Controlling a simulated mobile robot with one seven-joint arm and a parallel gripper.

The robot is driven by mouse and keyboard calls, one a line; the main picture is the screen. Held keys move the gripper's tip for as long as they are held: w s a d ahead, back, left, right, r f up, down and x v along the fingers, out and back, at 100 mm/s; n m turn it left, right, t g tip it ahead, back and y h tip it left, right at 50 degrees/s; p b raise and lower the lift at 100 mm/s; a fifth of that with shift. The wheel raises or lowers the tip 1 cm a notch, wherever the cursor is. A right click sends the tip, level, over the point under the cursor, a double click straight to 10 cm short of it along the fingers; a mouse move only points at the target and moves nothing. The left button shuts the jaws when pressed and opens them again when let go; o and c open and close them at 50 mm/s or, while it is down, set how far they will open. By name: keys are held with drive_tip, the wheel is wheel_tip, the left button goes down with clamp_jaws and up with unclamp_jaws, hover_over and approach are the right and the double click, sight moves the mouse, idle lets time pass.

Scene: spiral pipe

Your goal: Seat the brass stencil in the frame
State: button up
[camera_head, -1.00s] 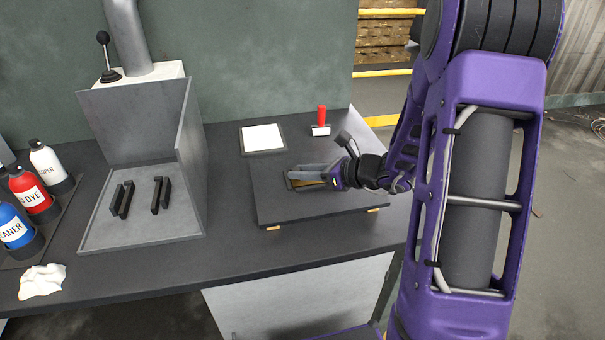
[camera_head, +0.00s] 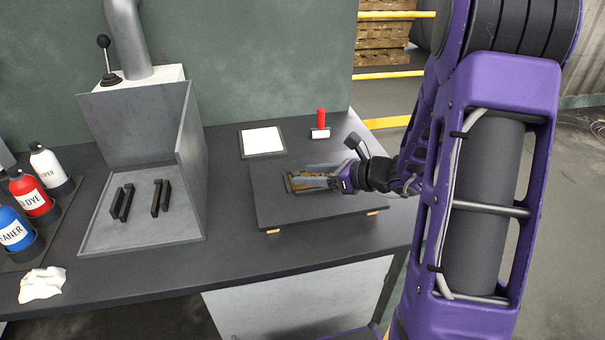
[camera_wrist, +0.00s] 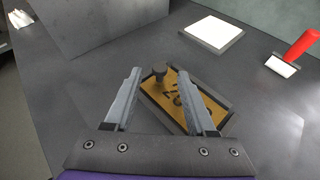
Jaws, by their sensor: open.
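The brass stencil (camera_wrist: 198,100) is a flat brass plate with dark cut-out characters and a small dark knob (camera_wrist: 160,75) near its far end. It lies within the dark rectangular frame (camera_wrist: 229,101) on the raised dark board; whether it sits fully flat cannot be told. In the head view, part of the brass stencil (camera_head: 298,183) shows by the fingers. My gripper (camera_wrist: 161,70) is open, with a finger on either side above the stencil's knob end. It comes in from the right in the head view (camera_head: 308,174). Nothing is clearly held, and my right finger hides part of the stencil.
The dark board (camera_head: 290,213) lies on the workbench. Behind it are a white pad (camera_head: 262,139) and a red-handled roller (camera_head: 320,124). A grey booth (camera_head: 140,215) with black holders stands left, bottles (camera_head: 33,194) farther left. A white cloth (camera_head: 41,283) lies front left.

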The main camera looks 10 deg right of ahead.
drive_tip(key=p+v, duration=0.1)
drive_tip(key=v, duration=0.8)
drive_tip(key=shift+s+d+r, duration=0.1)
drive_tip(key=shift+s+d, duration=0.1)
drive_tip(key=shift+d, duration=0.15)
